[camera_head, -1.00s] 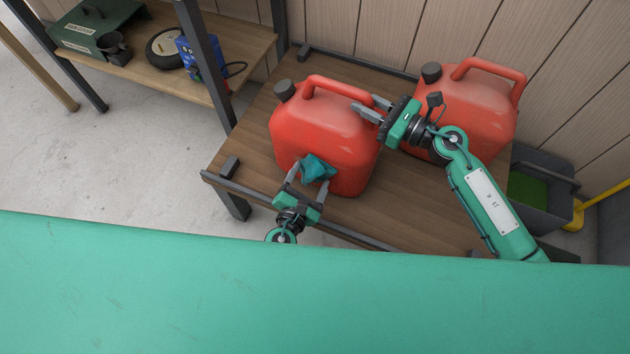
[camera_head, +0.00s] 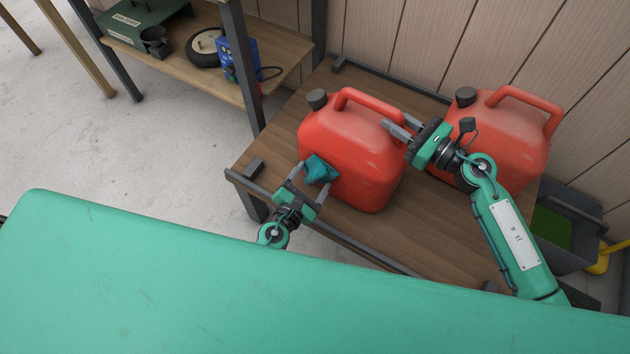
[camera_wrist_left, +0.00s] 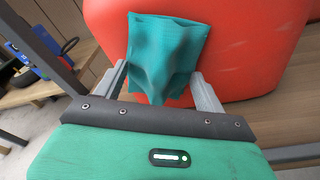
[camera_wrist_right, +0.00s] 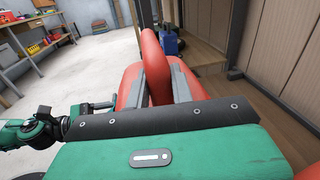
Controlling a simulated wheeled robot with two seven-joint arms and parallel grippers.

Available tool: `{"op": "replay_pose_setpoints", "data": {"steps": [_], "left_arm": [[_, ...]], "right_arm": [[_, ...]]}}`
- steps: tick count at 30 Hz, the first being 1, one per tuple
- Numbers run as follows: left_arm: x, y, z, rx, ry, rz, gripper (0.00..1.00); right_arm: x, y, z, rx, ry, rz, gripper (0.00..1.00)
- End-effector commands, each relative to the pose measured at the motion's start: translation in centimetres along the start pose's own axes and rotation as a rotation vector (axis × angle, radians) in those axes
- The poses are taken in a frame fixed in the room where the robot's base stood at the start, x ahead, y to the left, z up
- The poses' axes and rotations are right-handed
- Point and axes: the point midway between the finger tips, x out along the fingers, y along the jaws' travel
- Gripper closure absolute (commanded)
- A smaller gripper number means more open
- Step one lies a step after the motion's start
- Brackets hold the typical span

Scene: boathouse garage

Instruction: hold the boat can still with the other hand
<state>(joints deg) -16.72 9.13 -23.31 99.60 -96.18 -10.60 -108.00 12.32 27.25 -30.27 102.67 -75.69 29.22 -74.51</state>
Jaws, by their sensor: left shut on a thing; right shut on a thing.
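Two red cans with dark caps stand on a wooden shelf top (camera_head: 260,195); I cannot tell by any label which is the boat can. My right gripper (camera_head: 397,126) is shut on the handle of the left red can (camera_head: 350,150); in the right wrist view the handle (camera_wrist_right: 155,70) runs between its fingers. My left gripper (camera_head: 312,180) is shut on a teal cloth (camera_head: 320,170) at the front of that can. In the left wrist view the cloth (camera_wrist_left: 165,55) lies in front of the can's red side (camera_wrist_left: 255,50). The can stands upright.
The second red can (camera_head: 500,135) stands close on the right, partly behind my right arm. A grey bin (camera_head: 570,235) is beyond the shelf's right end. A lower shelf at left holds a green box (camera_head: 140,22), a wheel (camera_head: 203,47) and a blue item (camera_head: 238,60).

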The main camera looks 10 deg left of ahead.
Motion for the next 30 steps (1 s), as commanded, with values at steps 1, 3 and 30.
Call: {"op": "replay_pose_setpoints", "data": {"steps": [1,3,30], "left_arm": [[0.1,0.1,0.0,0.000,-0.001,0.003,0.51],[0.1,0.1,0.1,0.000,-0.001,0.003,0.51],[-5.9,0.0,-0.9,0.000,-0.001,0.001,0.51]], "right_arm": [[0.0,0.3,-0.3,0.002,0.004,0.006,1.00],[0.0,0.3,-0.3,0.002,0.004,0.006,1.00],[0.0,0.3,-0.4,0.002,0.005,0.006,1.00]]}}
